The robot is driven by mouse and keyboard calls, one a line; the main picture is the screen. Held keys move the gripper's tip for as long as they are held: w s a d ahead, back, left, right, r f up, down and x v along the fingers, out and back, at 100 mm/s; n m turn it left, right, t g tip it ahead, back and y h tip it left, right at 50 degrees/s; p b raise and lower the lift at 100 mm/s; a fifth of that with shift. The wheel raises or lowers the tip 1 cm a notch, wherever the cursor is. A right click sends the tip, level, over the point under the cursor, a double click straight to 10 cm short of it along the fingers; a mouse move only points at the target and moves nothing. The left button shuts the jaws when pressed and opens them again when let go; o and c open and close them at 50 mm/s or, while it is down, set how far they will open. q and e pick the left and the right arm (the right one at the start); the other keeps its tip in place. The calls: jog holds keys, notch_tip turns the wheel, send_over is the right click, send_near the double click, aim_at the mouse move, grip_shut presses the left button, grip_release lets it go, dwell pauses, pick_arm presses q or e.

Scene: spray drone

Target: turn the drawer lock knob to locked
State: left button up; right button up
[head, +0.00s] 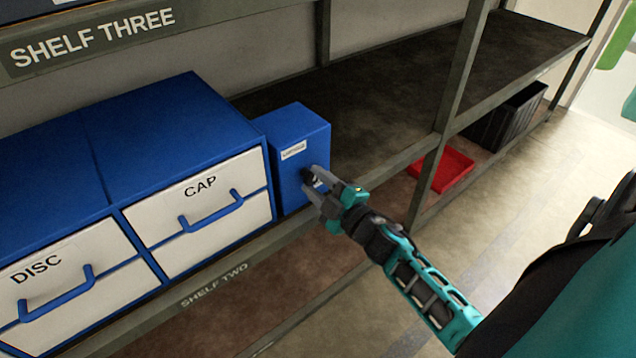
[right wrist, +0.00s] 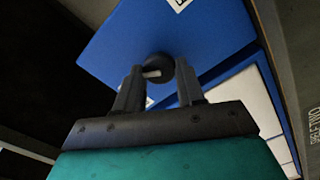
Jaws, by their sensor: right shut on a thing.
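The drawer lock knob is a small round black knob (right wrist: 158,68) with a pale pointer mark, on the front of a narrow blue box (head: 292,160). The box stands on shelf two, just right of the CAP drawer (head: 200,205). My right gripper (head: 310,182) reaches the box front from the right and is shut on the knob. In the right wrist view its two fingers (right wrist: 160,85) stand on either side of the knob. In the head view the fingers partly hide the knob and a small label beside it. My left gripper is not in view.
A blue cabinet with white drawers, CAP and DISC (head: 45,285), stands left of the box. A shelf post (head: 452,100) rises to the right. A red tray (head: 442,170) and a black crate (head: 505,115) are on the lower shelf. Shelf room right of the box is empty.

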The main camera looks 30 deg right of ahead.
jog(key=n+b, duration=0.1)
jog(key=n, duration=0.5)
jog(key=shift+f, duration=0.1)
jog(key=shift+n, duration=0.3)
dwell(0.3)
jog(key=o, duration=1)
jog(key=shift+o, duration=0.2)
jog(key=shift+s, duration=0.1)
jog(key=s+d, duration=0.1)
jog(key=s, duration=1.1)
jog(key=shift+s, duration=0.4)
